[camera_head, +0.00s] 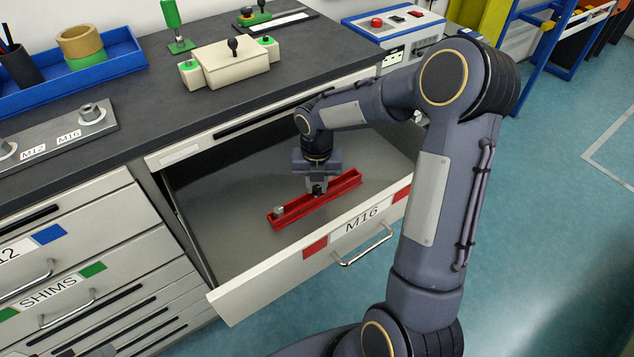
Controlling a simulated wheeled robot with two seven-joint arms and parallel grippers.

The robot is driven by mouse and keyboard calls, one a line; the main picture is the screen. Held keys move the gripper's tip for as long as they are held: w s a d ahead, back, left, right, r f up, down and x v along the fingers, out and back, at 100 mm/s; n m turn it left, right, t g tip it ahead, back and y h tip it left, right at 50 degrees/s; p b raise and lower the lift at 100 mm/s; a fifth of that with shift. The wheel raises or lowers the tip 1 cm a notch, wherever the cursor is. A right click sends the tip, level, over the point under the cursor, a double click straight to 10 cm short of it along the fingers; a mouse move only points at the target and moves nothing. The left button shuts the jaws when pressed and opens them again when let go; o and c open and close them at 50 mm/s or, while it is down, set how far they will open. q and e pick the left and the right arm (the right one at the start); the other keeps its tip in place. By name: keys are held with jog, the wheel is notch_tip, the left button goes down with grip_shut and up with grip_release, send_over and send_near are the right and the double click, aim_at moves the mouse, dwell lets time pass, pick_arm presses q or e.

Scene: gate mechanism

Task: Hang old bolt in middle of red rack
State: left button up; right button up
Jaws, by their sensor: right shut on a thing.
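The red rack (337,201) is a long narrow red holder lying inside the open M16 drawer. A grey bolt head (279,211) shows at the rack's left end. My right gripper (318,188) points down at the middle of the rack and is shut on a small dark piece, which looks like the old bolt. The gripper hides most of this bolt, and I cannot tell whether it touches the rack. My left gripper is not in view.
The M16 drawer front (330,243) stands between my right arm's base and the rack. The dark worktop (200,110) overhangs behind the drawer, with a cream block (232,64) on it. The grey drawer floor is otherwise clear.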

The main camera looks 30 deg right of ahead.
jog(key=shift+f, duration=0.15)
dwell(0.3)
jog(key=o, duration=1)
notch_tip(320, 180, up, 7)
jog(key=p, duration=0.6)
jog(key=shift+p, duration=0.35)
